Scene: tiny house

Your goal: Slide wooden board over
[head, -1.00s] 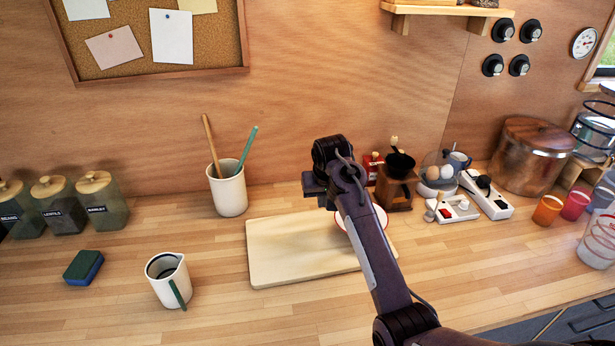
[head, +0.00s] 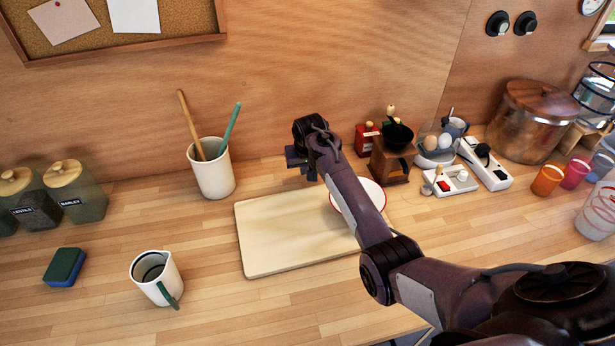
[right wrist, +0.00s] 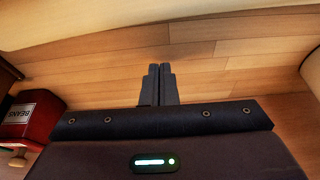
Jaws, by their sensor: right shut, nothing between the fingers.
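The pale wooden board (head: 285,240) lies flat on the counter in the middle of the head view. A white bowl or plate with a red rim (head: 371,189) overlaps its right end, partly hidden by my right arm. My right gripper (head: 300,163) is behind the board's back edge, towards the wall, and is empty. In the right wrist view its two fingers (right wrist: 159,84) are shut together, pointing across bare counter planks. A pale edge crosses the top of that view, likely the board (right wrist: 130,17). My left gripper is not in view.
A utensil crock (head: 213,170) stands left of my right gripper. A white jug (head: 157,279) and a sponge (head: 64,267) are left of the board. A coffee grinder (head: 392,158) and a red tin (head: 364,140) stand right of the gripper. Counter in front of the board is clear.

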